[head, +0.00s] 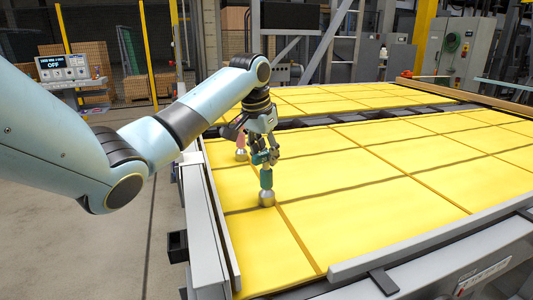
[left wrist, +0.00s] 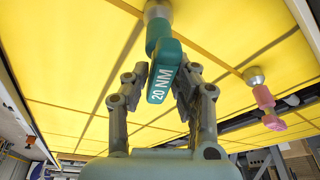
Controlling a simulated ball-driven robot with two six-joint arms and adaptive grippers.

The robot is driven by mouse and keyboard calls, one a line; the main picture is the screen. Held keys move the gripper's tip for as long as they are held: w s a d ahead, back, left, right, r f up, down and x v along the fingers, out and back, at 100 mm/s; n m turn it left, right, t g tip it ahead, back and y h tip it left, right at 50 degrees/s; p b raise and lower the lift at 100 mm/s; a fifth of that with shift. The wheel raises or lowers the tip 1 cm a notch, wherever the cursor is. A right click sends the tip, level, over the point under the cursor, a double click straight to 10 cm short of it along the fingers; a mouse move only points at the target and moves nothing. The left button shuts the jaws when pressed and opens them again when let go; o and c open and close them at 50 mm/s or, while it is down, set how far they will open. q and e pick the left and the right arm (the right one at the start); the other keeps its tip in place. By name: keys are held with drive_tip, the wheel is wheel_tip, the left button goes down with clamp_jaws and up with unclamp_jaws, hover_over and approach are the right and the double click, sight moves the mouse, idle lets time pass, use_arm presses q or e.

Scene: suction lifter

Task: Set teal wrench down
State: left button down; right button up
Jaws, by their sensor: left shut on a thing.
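My left gripper (head: 265,157) is shut on the teal wrench (head: 266,179), over the near left part of the yellow panels (head: 370,200). The wrench hangs upright below the fingers, with its silver round end (head: 267,199) pointing down. That end is at or just above the yellow surface; I cannot tell whether it touches. In the left wrist view the teal wrench (left wrist: 164,72) shows a "20 NM" label between the two fingers. My right gripper is not in view.
A pink wrench (head: 241,139) stands upright on its silver end just behind, and shows in the left wrist view (left wrist: 265,98). A grey rail (head: 218,225) edges the panels at left. The panels to the right are clear.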

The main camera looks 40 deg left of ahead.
use_arm(q)
drive_tip(key=c, duration=1.1)
unclamp_jaws()
drive_tip(key=b+v, duration=0.1)
drive_tip(key=v, duration=1.1)
